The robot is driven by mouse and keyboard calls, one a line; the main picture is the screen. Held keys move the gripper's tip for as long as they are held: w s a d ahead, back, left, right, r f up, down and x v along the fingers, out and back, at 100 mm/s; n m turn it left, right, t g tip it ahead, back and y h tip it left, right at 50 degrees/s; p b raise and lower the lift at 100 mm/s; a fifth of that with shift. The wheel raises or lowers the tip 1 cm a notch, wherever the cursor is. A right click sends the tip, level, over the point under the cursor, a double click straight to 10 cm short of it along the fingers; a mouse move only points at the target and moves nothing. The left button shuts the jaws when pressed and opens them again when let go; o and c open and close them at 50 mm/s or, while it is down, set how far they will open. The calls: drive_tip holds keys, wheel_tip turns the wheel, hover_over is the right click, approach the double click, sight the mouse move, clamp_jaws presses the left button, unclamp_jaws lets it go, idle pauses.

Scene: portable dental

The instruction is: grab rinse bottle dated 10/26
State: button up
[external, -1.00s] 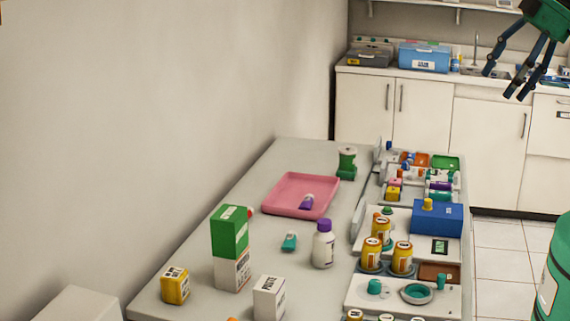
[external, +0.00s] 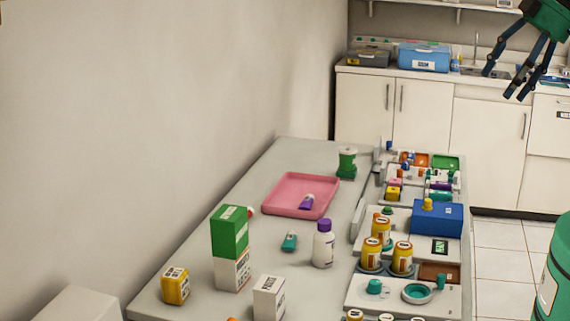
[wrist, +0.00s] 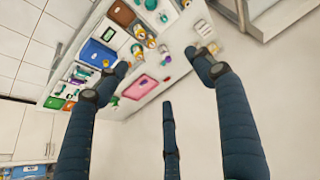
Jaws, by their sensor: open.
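A white bottle with a purple cap (external: 323,247) stands upright on the grey table. Several amber bottles with white caps, such as one at the front left (external: 371,256) and one at the front right (external: 402,258), stand in the tray unit to its right. Labels are too small to read, so I cannot tell which bottle is dated 10/26. My gripper (external: 507,86) is at the upper right of the external view, high and far from the bottles. Its dark fingers are spread and empty. They also frame the wrist view (wrist: 158,75), with the table beyond them.
The table (external: 190,258) also holds a pink tray (external: 277,205), a green and white carton (external: 230,247), a white box (external: 269,298), a yellow box (external: 175,286) and a green container (external: 347,163). A blue box (external: 437,221) stands behind the amber bottles. Tiled floor lies right.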

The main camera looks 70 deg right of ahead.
drive_tip(key=shift+c, duration=0.8)
drive_tip(key=w+f+m+y+p, duration=0.15)
drive_tip(key=w+f+m, duration=0.35)
drive_tip(key=w+m, duration=0.5)
drive_tip(key=w+f+m+y+p, duration=0.15)
drive_tip(key=w+f+m, duration=0.45)
drive_tip(key=w, duration=0.8)
drive_tip(key=w+d+f+m+p, duration=0.1)
drive_tip(key=w+d+f+m, duration=0.2)
drive_tip(key=f+m, duration=0.2)
drive_tip(key=w+d+f+m+g+h+p, duration=0.1)
drive_tip(key=w+d+f+m, duration=0.2)
drive_tip(key=f+m, duration=0.2)
drive_tip(key=w+d+f+m+p, duration=0.1)
drive_tip(key=w+d+f+m, duration=0.2)
drive_tip(key=f+m, duration=0.3)
wheel_tip(320, 180, down, 4)
drive_tip(key=shift+f, duration=0.15)
